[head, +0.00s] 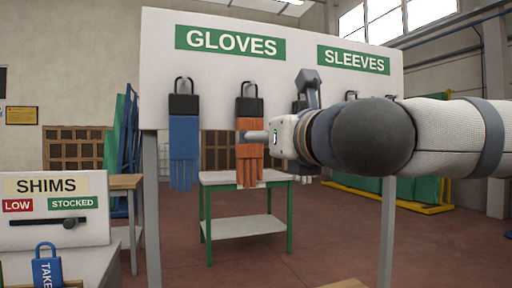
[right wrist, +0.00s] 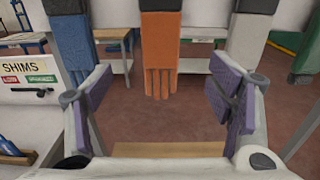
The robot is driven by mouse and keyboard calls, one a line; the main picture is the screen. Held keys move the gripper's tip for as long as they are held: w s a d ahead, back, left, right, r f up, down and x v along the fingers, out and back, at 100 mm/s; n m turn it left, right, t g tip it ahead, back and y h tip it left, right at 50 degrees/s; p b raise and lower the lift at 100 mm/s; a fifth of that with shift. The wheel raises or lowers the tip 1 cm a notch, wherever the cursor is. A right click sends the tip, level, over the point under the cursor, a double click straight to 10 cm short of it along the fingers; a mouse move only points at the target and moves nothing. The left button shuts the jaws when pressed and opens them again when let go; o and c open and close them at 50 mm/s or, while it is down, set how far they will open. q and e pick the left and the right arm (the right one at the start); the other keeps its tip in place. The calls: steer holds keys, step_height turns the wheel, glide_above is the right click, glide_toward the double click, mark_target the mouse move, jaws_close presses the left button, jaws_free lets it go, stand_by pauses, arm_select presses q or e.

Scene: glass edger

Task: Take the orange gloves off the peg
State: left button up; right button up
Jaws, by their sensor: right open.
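The orange gloves (head: 249,160) hang fingers down from a black clip (head: 250,107) on a peg of the white board, below the GLOVES sign. In the right wrist view the orange gloves (right wrist: 160,45) hang ahead, centred between the spread purple-padded fingers, not visibly touched. My right gripper (head: 281,110) reaches in from the right of the head view; one finger crosses in front of part of the gloves. The right gripper (right wrist: 160,98) is open and empty in the wrist view. The peg is hidden in the wrist view. My left gripper is in neither view.
Blue gloves (head: 184,145) hang to the left and grey ones (right wrist: 248,40) to the right. A green-legged table (head: 243,226) stands behind the board. A SHIMS panel (head: 53,210) and a blue tag (head: 47,268) are at lower left.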

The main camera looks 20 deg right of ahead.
steer(key=w, duration=1.1)
steer(key=shift+w+a+f, duration=0.15)
steer(key=shift+w+f, duration=0.05)
steer(key=shift+w, duration=0.2)
steer(key=c, duration=1.2)
steer(key=shift+c, duration=0.2)
steer(key=shift+r, duration=0.1)
steer(key=shift+r, duration=0.45)
steer(key=shift+s, duration=0.15)
steer(key=s, duration=0.7)
steer(key=shift+s, duration=0.15)
